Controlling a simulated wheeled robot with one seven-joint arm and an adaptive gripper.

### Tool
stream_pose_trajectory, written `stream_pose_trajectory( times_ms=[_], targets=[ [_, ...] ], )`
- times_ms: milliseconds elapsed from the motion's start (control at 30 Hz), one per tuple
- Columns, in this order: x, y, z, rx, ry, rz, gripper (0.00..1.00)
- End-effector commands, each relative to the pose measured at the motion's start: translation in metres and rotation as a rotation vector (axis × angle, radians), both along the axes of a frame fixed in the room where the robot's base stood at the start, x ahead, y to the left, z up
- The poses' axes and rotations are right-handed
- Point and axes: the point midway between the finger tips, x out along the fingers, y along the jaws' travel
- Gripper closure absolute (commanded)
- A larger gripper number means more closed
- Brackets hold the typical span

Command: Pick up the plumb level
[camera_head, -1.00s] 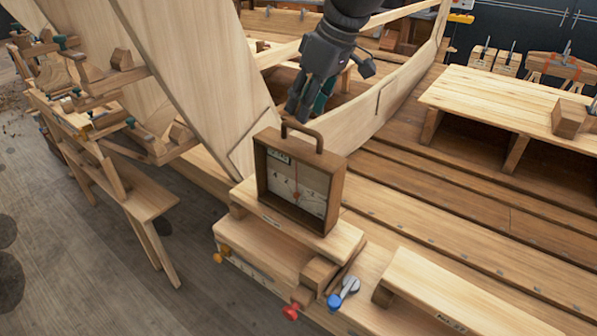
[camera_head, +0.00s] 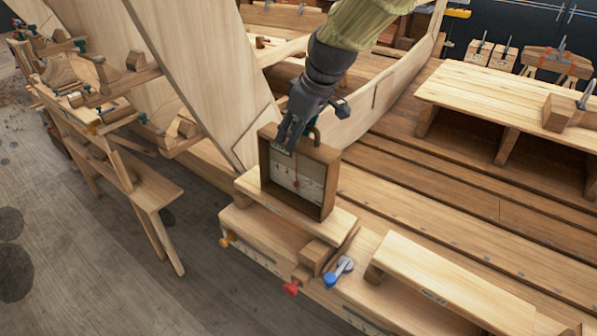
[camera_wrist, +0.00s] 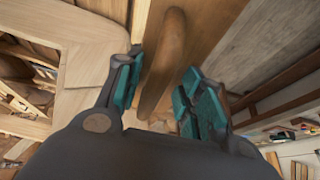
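The plumb level (camera_head: 298,178) is an upright square wooden box with a pale dial and a red mark at its centre. It stands on a wooden block by the hull. In the head view, my gripper (camera_head: 291,138) points down at its top and hides most of the handle. In the wrist view, the level's brown handle bar (camera_wrist: 165,62) runs between the two teal-padded fingers of my gripper (camera_wrist: 163,85). The fingers are apart, with a gap showing on the right side of the bar; contact on the left side cannot be told.
The pale hull planking (camera_head: 205,75) rises close to the left of my gripper. A blue-handled clamp (camera_head: 338,271) and a red knob (camera_head: 291,289) are in front of the level. A long low board (camera_head: 440,285) lies to the right, and a bench (camera_head: 500,100) stands farther back.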

Motion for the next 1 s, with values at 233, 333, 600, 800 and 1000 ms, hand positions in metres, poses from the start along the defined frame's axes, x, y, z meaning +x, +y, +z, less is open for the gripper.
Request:
stream_pose_trajectory(
  times_ms=[233, 333, 600, 800, 1000],
  targets=[
    [0.0022, 0.0008, -0.0043, 0.001, 0.002, 0.000, 0.63],
    [0.0021, 0.0004, -0.0040, 0.000, 0.002, -0.001, 0.74],
    [0.0019, 0.0006, -0.0039, 0.001, 0.002, 0.000, 1.00],
    [0.0018, 0.0006, -0.0040, 0.001, 0.002, 0.000, 1.00],
    [0.0017, 0.0006, -0.0034, 0.000, 0.003, 0.000, 1.00]
  ],
)
